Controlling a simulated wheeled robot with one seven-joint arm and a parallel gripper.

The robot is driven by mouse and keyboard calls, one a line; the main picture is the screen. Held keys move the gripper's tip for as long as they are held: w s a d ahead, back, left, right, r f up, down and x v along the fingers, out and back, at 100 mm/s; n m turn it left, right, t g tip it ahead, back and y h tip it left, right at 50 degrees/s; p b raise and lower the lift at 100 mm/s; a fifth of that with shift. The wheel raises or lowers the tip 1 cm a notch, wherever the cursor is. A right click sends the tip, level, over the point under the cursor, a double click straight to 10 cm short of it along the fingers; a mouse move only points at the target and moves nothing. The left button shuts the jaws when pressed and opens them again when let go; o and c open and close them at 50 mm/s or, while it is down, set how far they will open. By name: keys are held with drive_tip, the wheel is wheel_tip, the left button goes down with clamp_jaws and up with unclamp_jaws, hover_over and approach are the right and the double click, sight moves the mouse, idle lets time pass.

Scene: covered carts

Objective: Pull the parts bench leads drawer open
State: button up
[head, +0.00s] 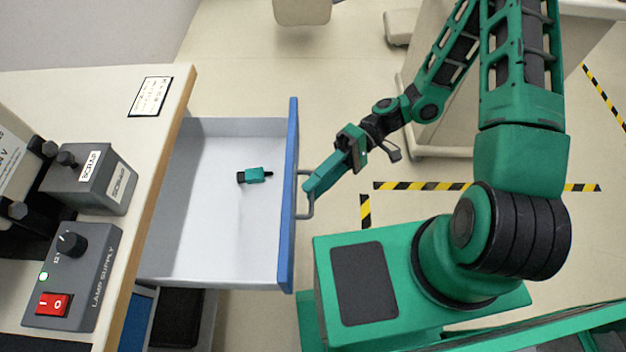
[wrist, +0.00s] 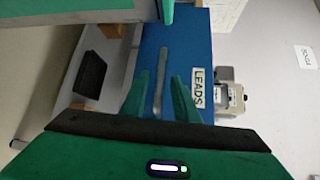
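The leads drawer has a blue front (head: 291,200) and a pale grey inside, and stands well out from the bench (head: 165,130). Its front shows in the wrist view (wrist: 200,45) with a LEADS label (wrist: 198,88). The grey bar handle (head: 300,213) is on the outer face of the front. My gripper (head: 310,190) is at the handle. In the wrist view my gripper (wrist: 160,84) has its fingers apart on either side of the handle (wrist: 163,62), with small gaps visible. A small teal and black part (head: 254,175) lies inside the drawer.
A lamp supply box (head: 75,275) and a grey scrap box (head: 90,178) stand on the bench top. A pale cart (head: 425,110) stands behind my arm. Striped floor tape (head: 420,186) runs right of the drawer. Bare floor shows beyond the drawer's far side.

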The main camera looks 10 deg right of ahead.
drive_tip(key=v, duration=1)
drive_tip(key=shift+w+d, duration=0.25)
drive_tip(key=shift+w, duration=0.1)
drive_tip(key=shift+d, duration=0.1)
drive_tip(key=s+d+r+m+t+h, duration=0.1)
drive_tip(key=d+r+m+t+h, duration=0.3)
drive_tip(key=d, duration=0.4)
drive_tip(key=s+d+r+m+t+h, duration=0.1)
drive_tip(key=d+r+m+h, duration=0.1)
drive_tip(key=d+r+h, duration=0.45)
drive_tip(key=s+d+r+m+t+h, duration=0.2)
drive_tip(key=s+d+r+m+t, duration=0.2)
drive_tip(key=s+d+r+m, duration=0.2)
drive_tip(key=s+d+r, duration=0.2)
drive_tip(key=s+d, duration=0.2)
drive_tip(key=d, duration=0.1)
drive_tip(key=shift+r+t, duration=0.3)
drive_tip(key=shift+r, duration=0.1)
